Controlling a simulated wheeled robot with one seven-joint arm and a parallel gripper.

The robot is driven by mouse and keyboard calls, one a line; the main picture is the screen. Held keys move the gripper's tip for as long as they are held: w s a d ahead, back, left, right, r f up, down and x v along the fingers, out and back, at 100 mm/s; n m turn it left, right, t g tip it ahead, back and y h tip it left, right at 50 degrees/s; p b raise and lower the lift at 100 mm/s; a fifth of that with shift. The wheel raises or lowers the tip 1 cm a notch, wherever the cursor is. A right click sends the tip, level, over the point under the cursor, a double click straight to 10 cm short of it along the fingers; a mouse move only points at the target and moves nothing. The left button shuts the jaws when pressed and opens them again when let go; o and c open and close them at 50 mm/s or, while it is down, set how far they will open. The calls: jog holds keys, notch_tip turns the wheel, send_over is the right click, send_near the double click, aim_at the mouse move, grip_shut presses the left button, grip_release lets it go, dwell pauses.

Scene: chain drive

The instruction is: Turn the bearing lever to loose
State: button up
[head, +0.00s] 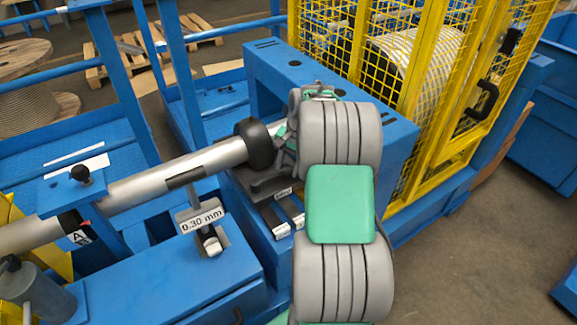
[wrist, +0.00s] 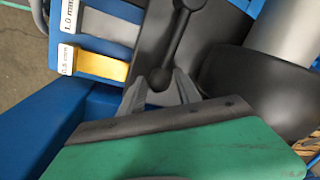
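The bearing lever (wrist: 177,42) shows in the wrist view as a dark rod with a ball at each end, slanting over a dark housing. Its upper ball is at the top edge of the picture. My gripper (wrist: 160,88) has its two grey fingers on either side of the lower ball. I cannot tell whether they press on it or leave a small gap. In the head view my grey and green arm covers the lever and most of the gripper. The black bearing collar (head: 259,143) on the roller shaft shows just left of the arm; it also shows in the wrist view (wrist: 250,95).
A silver shaft (head: 150,185) runs left from the collar. A plate marked 0.30 mm (head: 203,217) stands in front of it. A grey strip (wrist: 110,30) and a yellow strip (wrist: 100,65) with mm labels lie beside the lever. A yellow mesh cage (head: 420,70) stands behind my arm.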

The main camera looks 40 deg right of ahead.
grip_shut()
dwell(1.0)
